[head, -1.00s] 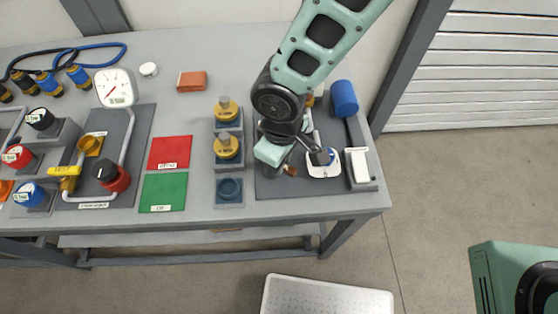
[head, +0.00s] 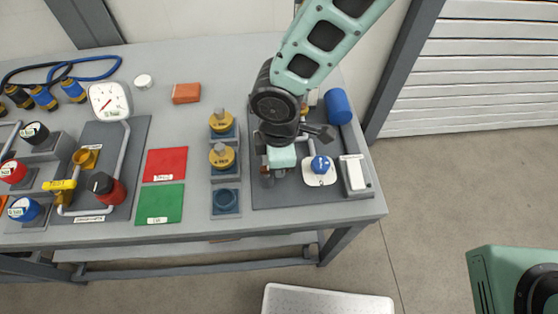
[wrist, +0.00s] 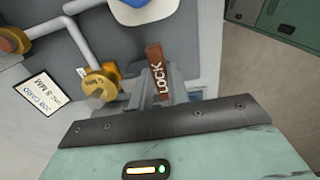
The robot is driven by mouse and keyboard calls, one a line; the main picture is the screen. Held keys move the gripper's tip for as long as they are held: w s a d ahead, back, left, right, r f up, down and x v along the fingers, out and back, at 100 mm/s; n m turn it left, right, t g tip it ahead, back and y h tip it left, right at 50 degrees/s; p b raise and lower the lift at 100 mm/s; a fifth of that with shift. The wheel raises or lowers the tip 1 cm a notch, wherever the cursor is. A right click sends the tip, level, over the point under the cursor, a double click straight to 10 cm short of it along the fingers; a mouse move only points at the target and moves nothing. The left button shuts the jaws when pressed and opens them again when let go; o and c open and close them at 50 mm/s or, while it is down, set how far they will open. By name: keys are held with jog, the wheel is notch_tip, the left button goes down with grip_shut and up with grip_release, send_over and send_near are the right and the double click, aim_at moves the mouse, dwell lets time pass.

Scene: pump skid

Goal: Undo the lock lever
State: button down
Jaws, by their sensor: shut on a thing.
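The lock lever (wrist: 155,70) is a brown bar marked LOCK, seen in the middle of the wrist view. My gripper (wrist: 165,90) is shut on it, with the grey fingers at its sides and the lever's end showing beyond them. In the head view my gripper (head: 268,177) is low over the dark panel (head: 300,195) at the right of the bench. The lever is hidden there behind my gripper and wrist.
A blue knob on a white plate (head: 318,181) is just right of my gripper. Yellow-capped parts (head: 222,157) stand to the left. Brass fittings (wrist: 101,85) and grey pipes lie close by in the wrist view. A blue cylinder (head: 338,106) is behind.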

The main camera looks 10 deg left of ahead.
dwell(0.4)
jog(key=c, duration=1.3)
grip_release()
jog(key=shift+c, duration=0.2)
notch_tip(320, 180, up, 18)
jog(key=b, duration=0.1)
jog(key=shift+f+b, duration=0.25)
jog(key=shift+b, duration=0.1)
jog(key=s+d+m, duration=0.4)
jog(key=d+m, duration=0.2)
jog(key=d, duration=0.3)
jog(key=s+d+m, duration=0.5)
jog(key=d+m, duration=0.2)
jog(key=d, duration=0.3)
jog(key=shift+s+r+y, duration=0.15)
jog(key=shift+r+y, duration=0.15)
jog(key=shift+r, duration=0.1)
